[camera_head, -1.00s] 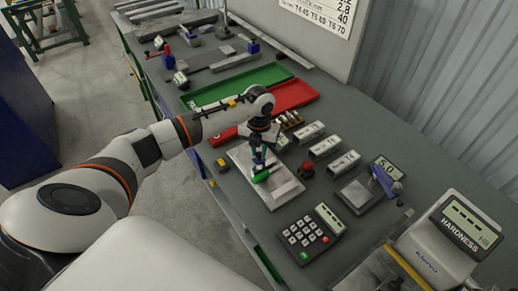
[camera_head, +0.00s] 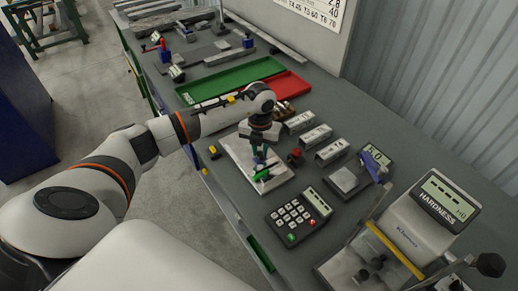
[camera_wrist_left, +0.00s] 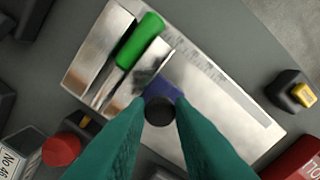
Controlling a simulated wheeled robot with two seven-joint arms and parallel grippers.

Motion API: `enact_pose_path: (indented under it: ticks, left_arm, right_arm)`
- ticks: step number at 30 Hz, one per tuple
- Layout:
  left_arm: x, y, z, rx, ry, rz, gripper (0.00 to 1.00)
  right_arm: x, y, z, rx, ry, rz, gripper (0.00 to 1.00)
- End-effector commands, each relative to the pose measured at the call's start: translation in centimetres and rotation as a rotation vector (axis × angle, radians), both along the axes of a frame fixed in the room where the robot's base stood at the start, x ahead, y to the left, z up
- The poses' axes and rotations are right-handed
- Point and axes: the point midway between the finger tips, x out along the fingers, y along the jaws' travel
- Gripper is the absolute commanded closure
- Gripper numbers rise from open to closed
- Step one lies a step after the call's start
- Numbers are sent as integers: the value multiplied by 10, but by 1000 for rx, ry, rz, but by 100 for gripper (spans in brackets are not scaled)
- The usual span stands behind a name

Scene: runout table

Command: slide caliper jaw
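A pale metal plate (camera_head: 240,150) lies on the bench under my left gripper (camera_head: 259,158). In the wrist view the plate (camera_wrist_left: 228,108) has fine scale marks along its upper edge. A blue piece with a round black knob (camera_wrist_left: 160,111) sits on it, and I take this to be the sliding jaw. My left gripper (camera_wrist_left: 160,105) has its green fingers close against both sides of the knob. A green-handled tool (camera_wrist_left: 139,41) lies across the plate beside the blue piece. The lower part of the blue piece is hidden by the fingers. My right gripper is not in view.
Several metal blocks (camera_head: 331,151) and a red knob (camera_head: 295,156) stand right of the plate. A keypad (camera_head: 299,216) is in front, and a hardness tester (camera_head: 425,225) stands at the right. Green (camera_head: 225,88) and red (camera_head: 290,88) trays lie behind.

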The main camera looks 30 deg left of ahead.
Motion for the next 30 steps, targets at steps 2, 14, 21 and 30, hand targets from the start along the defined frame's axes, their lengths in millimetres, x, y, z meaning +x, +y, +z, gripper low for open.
enact_pose_path:
  ticks: [2, 14, 21, 30]
  left_arm:
    - [0, 1, -1, 3, 1, 0, 67]
    - [1, 3, 2, 6, -2, 3, 57]
    - [2, 2, 37, 7, -6, 2, 57]
    - [2, 1, 97, 7, -3, 1, 57]
  right_arm:
    - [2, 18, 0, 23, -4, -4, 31]
    - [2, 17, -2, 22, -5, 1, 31]
    - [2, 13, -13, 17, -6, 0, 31]
    - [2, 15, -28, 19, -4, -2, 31]
